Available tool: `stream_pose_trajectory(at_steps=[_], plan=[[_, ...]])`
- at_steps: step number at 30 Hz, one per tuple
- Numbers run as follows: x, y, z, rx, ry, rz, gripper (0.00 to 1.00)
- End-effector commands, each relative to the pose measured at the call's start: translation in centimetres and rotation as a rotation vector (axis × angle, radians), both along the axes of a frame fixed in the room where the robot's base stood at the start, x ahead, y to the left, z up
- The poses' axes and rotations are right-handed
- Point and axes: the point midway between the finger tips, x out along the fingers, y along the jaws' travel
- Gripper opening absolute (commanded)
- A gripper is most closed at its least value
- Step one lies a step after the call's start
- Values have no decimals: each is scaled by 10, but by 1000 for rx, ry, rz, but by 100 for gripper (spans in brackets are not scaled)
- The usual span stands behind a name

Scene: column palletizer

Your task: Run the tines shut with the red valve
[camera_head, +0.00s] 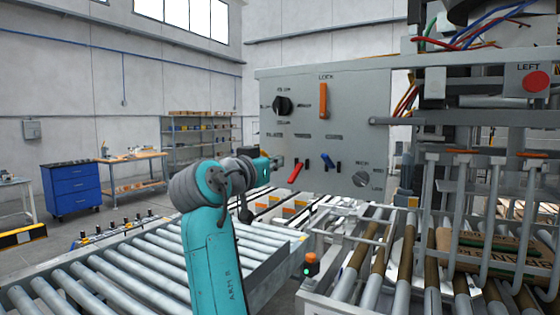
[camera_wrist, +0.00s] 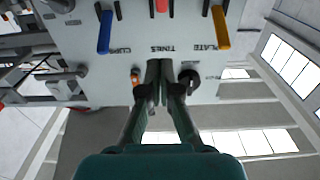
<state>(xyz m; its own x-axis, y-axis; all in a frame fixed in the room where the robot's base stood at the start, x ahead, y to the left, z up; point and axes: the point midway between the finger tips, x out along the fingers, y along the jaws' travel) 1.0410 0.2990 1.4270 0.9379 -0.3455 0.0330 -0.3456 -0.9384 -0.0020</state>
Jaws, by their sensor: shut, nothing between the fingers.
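The red valve (camera_head: 296,172) is a red lever on the grey control panel (camera_head: 350,125), slanting down to the left. In the wrist view the red valve (camera_wrist: 161,5) is cut by the top edge, above the upside-down TINES label. My gripper (camera_wrist: 160,66) is shut and empty, its tips just below that label and apart from the red valve. In the head view my gripper (camera_head: 277,162) is left of the red lever, in front of the panel. Metal tines (camera_head: 430,190) hang at the right near a cardboard box (camera_head: 444,238).
An orange LOCK lever (camera_head: 323,100), black knob (camera_head: 282,105) and grey knob (camera_head: 361,179) are also on the panel. A roller conveyor (camera_head: 110,275) lies below left.

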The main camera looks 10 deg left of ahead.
Motion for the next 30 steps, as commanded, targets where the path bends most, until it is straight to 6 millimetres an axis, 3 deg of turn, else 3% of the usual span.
stream_pose_trajectory(at_steps=[6, 12, 25, 28, 30], plan=[[-33, 13, -11, 0, 1, 2, 0], [-47, 18, -15, -1, 1, 0, 0], [-48, 18, -19, -3, 2, 1, 0], [-43, 16, -37, -21, 11, 11, 0], [-37, 13, -60, -45, 20, 24, 0]])
